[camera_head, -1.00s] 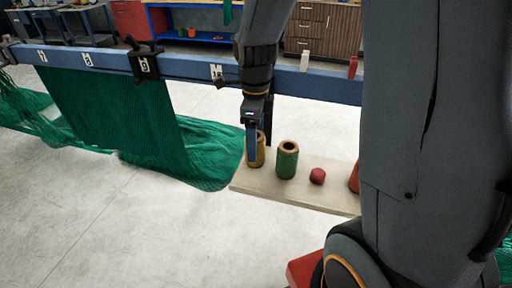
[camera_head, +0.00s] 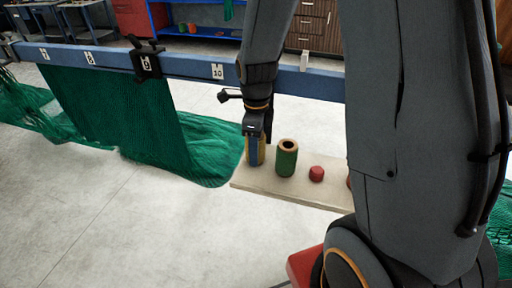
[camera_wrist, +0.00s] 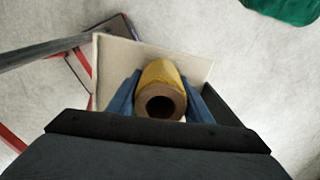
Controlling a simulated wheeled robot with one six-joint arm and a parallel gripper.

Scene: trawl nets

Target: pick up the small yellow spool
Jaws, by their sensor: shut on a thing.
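The small yellow spool (camera_wrist: 163,78) stands upright at the left end of a pale board. In the wrist view its brown hollow core faces the camera. My gripper (camera_head: 256,151) has come down over it from above. In the wrist view the blue fingers of my gripper (camera_wrist: 163,93) lie on both sides of the spool and are shut on it. In the head view the spool (camera_head: 247,152) is mostly hidden behind a finger. It appears to be still at board height; I cannot tell whether its base touches the board.
The pale board (camera_head: 300,192) also holds a taller green spool (camera_head: 287,160) close to the right and a small red piece (camera_head: 316,174). A blue rail (camera_head: 190,68) with a black clamp (camera_head: 146,60) runs behind. Green netting (camera_head: 130,120) hangs at the left.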

